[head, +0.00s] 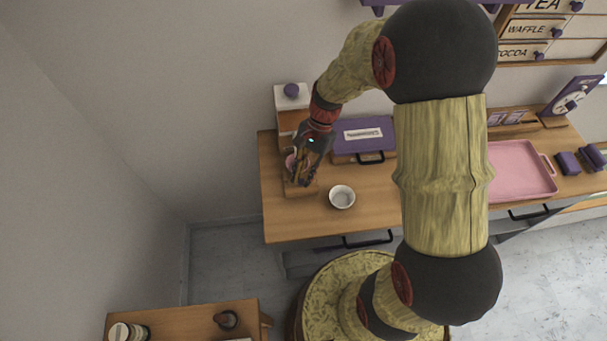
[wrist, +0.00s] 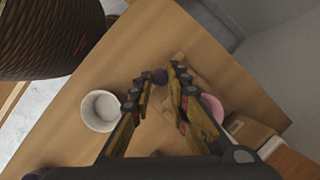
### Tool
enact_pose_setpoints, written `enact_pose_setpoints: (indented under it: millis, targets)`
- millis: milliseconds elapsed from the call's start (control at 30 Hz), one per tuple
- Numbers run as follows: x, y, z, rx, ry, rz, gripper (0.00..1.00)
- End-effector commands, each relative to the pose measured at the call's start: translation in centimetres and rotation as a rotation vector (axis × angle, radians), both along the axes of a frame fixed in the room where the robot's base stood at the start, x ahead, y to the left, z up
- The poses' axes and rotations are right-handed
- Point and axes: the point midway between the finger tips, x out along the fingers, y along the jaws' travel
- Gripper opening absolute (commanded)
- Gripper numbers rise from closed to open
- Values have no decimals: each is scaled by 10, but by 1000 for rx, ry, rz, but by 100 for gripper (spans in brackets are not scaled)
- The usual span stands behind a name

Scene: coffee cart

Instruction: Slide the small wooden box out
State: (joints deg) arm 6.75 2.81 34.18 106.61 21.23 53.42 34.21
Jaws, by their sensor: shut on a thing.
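The small wooden box (head: 301,191) is low at the front of a wood-and-white unit (head: 291,97) at the table's left end, and sticks out over the tabletop. My gripper (head: 305,182) comes down over it and hides part of it. In the wrist view, my gripper's fingertips (wrist: 161,75) are on either side of a small round purple knob (wrist: 159,76), shut on it. The wooden box shows only partly behind the right finger (wrist: 187,65). A pink cup (wrist: 212,107) shows beyond that finger.
A white bowl (head: 342,197) stands on the table right of the box; it also shows in the wrist view (wrist: 101,110). A purple-lidded case (head: 361,136) stands behind it. A pink tray (head: 515,171) lies further right. Bare tabletop (head: 277,223) lies in front.

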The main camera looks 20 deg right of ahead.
Motion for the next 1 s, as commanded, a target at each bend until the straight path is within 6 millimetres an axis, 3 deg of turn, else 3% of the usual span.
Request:
enact_pose_setpoints:
  millis: [367, 467, 800, 1000]
  targets:
    - [-4, 1, 1, 0, 0, 0, 0]
    - [-21, 5, 3, 1, 1, 1, 0]
    - [-106, 21, 3, 1, 0, 1, 0]
    - [-122, 25, 1, 1, 1, 0, 0]
